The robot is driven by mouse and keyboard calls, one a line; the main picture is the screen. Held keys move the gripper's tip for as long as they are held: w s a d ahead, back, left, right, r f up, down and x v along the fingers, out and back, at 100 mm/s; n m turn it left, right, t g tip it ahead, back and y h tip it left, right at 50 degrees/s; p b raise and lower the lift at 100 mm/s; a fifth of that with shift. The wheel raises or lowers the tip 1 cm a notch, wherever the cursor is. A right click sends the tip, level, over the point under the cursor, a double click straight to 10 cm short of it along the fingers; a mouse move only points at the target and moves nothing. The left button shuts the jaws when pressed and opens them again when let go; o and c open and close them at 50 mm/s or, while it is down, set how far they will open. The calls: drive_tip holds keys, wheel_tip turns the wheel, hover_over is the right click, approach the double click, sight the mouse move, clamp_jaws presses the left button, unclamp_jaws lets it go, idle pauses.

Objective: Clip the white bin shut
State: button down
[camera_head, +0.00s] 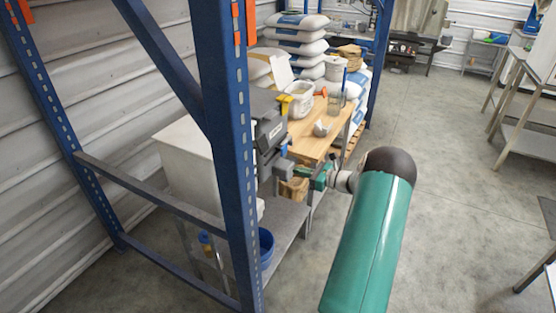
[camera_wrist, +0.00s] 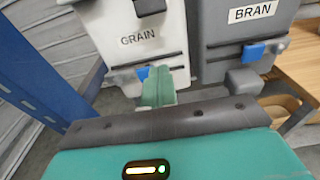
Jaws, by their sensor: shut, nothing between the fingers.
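The white bin (camera_wrist: 138,28), labelled GRAIN, fills the upper middle of the wrist view; its pale body (camera_head: 190,158) shows behind the blue post in the head view. A blue clip (camera_wrist: 143,73) sits low on its front, partly hidden by my gripper. I cannot tell whether that clip is fastened. My gripper (camera_wrist: 158,84) is shut, its green fingers in front of the white bin's lower front, close to the clip. I cannot tell whether they touch. In the head view my gripper (camera_head: 319,177) is near the bins' fronts.
A grey bin (camera_wrist: 222,32) labelled BRAN stands right of the white one, with its own blue clip (camera_wrist: 254,52) and a grey block (camera_wrist: 243,82) below. A blue rack post (camera_head: 225,160) stands in front. A wooden bench (camera_head: 307,132) lies beyond.

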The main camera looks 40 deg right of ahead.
sight(255, 145)
drive_tip(key=w+a+r, duration=0.2)
drive_tip(key=w+a, duration=0.2)
drive_tip(key=w, duration=0.6)
drive_tip(key=shift+w+r, duration=0.3)
drive_tip(key=shift+r, duration=0.05)
drive_tip(key=shift+r, duration=0.1)
drive_tip(key=shift+d+r+g, duration=0.1)
drive_tip(key=shift+r+g, duration=0.15)
drive_tip(key=shift+g, duration=0.05)
